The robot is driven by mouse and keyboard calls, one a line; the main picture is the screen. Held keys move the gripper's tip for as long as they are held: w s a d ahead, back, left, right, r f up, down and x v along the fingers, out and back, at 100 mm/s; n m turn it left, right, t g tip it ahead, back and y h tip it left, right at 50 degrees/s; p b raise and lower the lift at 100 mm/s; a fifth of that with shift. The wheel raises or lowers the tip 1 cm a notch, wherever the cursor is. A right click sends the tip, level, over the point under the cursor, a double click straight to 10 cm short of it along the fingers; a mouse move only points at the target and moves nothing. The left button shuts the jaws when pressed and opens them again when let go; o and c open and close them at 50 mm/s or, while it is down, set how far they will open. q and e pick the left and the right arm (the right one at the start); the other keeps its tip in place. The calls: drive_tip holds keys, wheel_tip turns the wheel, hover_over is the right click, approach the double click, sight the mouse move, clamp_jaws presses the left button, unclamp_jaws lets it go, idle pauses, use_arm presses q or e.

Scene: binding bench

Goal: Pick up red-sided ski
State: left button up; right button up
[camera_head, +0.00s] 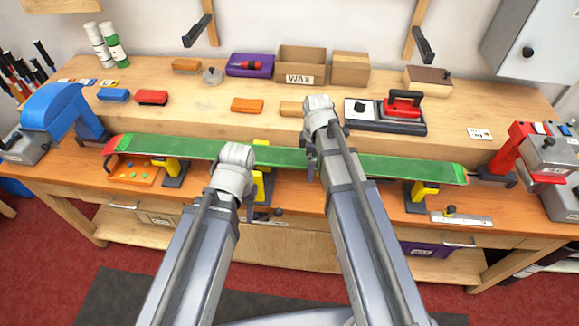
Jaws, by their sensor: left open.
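The ski (200,149) lies lengthwise along the bench on yellow-topped supports. Its upper face is green, and red shows at its left tip; its side edges are too thin to judge. My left gripper (238,178) is at the ski's front edge, left of its middle, and is open. Its fingers are largely hidden behind the wrist, and I cannot tell whether they touch the ski. My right gripper (312,160) is over the ski right of its middle, mostly hidden by its own arm; its jaw state does not show.
A blue machine (62,105) stands at the left end and a red clamp (515,150) at the right end. An iron (403,104), a wax box (301,64) and several wax blocks sit on the raised back shelf. A metal scraper (461,219) lies at the front right.

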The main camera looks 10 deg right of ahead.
use_arm(q)
wheel_tip(320, 180, down, 2)
drive_tip(key=shift+f+b, duration=0.2)
drive_tip(key=shift+b, duration=0.45)
use_arm(e)
wheel_tip(320, 180, down, 2)
drive_tip(key=shift+f, duration=0.15)
drive_tip(key=c, duration=1.2)
drive_tip(key=shift+c, duration=0.2)
use_arm(q)
drive_tip(key=shift+r, duration=0.15)
wheel_tip(320, 180, up, 10)
drive_tip(key=p, duration=1)
use_arm(e)
wheel_tip(320, 180, up, 10)
drive_tip(key=shift+r, duration=0.1)
drive_tip(key=shift+c, duration=0.8)
use_arm(q)
drive_tip(key=shift+r+p, duration=1.4)
drive_tip(key=shift+p, duration=0.15)
use_arm(e)
drive_tip(key=shift+r, duration=1.45)
